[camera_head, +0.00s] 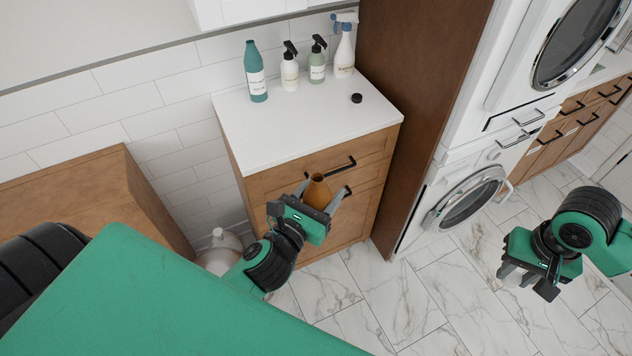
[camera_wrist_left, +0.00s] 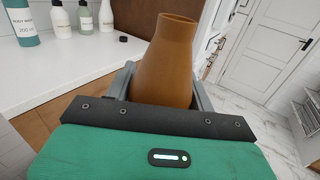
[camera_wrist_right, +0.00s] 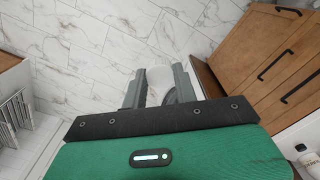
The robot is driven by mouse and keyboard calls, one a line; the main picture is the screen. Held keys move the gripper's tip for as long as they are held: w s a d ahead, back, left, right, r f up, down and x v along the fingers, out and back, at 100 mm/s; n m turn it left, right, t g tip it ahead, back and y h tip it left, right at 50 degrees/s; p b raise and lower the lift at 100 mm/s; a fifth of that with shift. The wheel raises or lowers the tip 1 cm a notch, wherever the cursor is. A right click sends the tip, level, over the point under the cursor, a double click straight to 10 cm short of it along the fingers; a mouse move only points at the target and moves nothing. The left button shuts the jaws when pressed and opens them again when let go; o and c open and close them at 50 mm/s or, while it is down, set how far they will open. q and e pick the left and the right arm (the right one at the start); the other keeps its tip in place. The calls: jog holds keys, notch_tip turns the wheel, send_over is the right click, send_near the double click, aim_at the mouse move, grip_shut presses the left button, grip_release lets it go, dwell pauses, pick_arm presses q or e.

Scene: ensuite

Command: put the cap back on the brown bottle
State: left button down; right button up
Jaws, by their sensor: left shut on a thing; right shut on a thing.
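The brown bottle (camera_head: 316,191) has no cap on it; its open neck shows in the left wrist view (camera_wrist_left: 172,45). My left gripper (camera_head: 312,200) is shut around the bottle and holds it in front of the cabinet's drawers, tilted in the head view. A small black cap (camera_head: 356,98) lies on the white countertop (camera_head: 300,125), apart from both grippers; it also shows in the left wrist view (camera_wrist_left: 123,38). My right gripper (camera_head: 527,277) is low over the floor at the right, shut on a whitish thing (camera_wrist_right: 160,80) mostly hidden by the fingers.
A teal bottle (camera_head: 256,72), two pump bottles (camera_head: 289,70) (camera_head: 317,63) and a spray bottle (camera_head: 344,52) stand along the counter's back. A tall wood panel (camera_head: 405,100) bounds its right side. The front middle of the counter is clear. Stacked washing machines (camera_head: 470,198) stand further right.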

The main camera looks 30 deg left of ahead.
pick_arm(q)
jog(key=w+d+r+m+g+h, duration=0.1)
jog(key=w+d+m+g+h, duration=0.3)
jog(key=d+h, duration=0.5)
jog(key=w+d+m, duration=0.2)
jog(key=d, duration=0.2)
jog(key=shift+d+m+h, duration=0.15)
jog(key=shift+m+h, duration=0.25)
pick_arm(e)
jog(key=w+a+r+n, duration=0.2)
jog(key=a+r, duration=0.6)
jog(key=a, duration=0.6)
jog(key=w+a+r+n, duration=0.2)
jog(key=w+a+r, duration=0.2)
jog(key=a+r, duration=0.5)
jog(key=a, duration=0.5)
jog(key=shift+f, duration=0.1)
jog(key=shift+f, duration=1.95)
jog(key=shift+s, duration=0.1)
jog(key=shift+f, duration=0.85)
